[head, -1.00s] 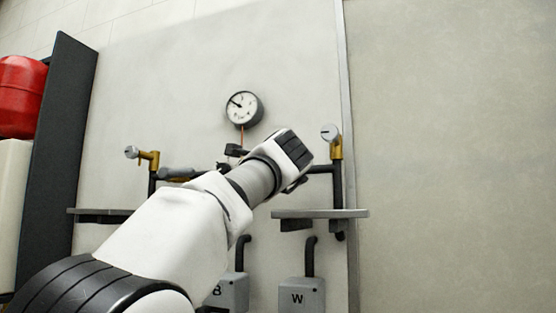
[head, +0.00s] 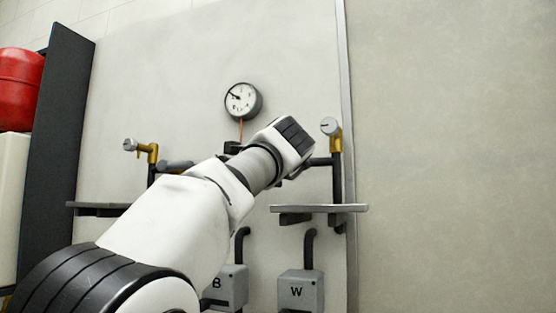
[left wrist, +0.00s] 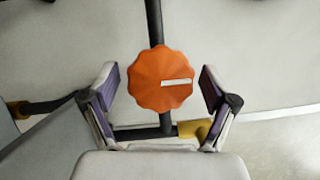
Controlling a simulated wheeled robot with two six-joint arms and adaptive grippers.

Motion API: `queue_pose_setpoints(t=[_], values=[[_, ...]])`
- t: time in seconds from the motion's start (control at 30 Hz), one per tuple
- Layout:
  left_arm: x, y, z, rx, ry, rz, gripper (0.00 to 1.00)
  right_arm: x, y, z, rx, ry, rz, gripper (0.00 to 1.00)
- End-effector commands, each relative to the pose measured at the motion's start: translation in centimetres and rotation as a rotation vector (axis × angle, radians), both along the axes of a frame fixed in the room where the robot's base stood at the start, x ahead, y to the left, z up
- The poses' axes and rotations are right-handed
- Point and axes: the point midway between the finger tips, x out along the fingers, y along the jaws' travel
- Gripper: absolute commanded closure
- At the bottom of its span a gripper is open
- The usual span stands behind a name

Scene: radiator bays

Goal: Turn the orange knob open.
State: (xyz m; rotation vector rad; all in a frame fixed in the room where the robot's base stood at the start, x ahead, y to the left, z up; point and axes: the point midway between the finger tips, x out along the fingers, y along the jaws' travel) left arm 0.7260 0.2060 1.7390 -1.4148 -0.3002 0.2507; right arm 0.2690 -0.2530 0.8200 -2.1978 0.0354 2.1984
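The orange knob (left wrist: 160,80) is round with a scalloped edge, and it shows in the left wrist view on a dark vertical pipe. Its white pointer bar lies nearly level, pointing right in that view. My left gripper (left wrist: 158,74) is open, with one purple-padded finger on each side of the knob. A gap shows between the knob and each finger, and I cannot tell the depth between them. In the head view my left arm and wrist hide the knob and the fingers. My right gripper is in neither view.
A pressure gauge (head: 242,101) is on the panel above my wrist. Brass valves with grey caps stand at left (head: 146,149) and right (head: 333,133). A grey shelf (head: 320,209) juts out below the right valve.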

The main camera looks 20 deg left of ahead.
Motion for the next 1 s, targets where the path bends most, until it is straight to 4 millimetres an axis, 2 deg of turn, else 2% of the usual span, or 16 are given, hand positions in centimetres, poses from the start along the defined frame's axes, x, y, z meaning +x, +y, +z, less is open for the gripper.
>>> queue_pose_setpoints(t=[0.33, 0.47, 0.7, 0.8, 1.0], values=[[-0.5, -0.2, 0.1, 0.001, 0.0, 0.0, 0.13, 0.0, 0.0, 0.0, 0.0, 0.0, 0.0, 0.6], [-2.0, -0.7, 0.0, 0.003, 0.001, 0.001, 0.13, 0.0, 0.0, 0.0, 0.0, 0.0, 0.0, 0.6], [-6.0, -2.3, -0.3, 0.004, 0.0, 0.0, 0.13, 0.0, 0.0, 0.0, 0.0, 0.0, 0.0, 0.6], [-6.8, -2.6, -0.5, 0.002, 0.002, 0.0, 0.13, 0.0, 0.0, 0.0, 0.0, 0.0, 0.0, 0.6], [-6.9, -2.6, -0.5, 0.001, 0.001, 0.0, 0.13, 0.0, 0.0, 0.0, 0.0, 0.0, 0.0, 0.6]])
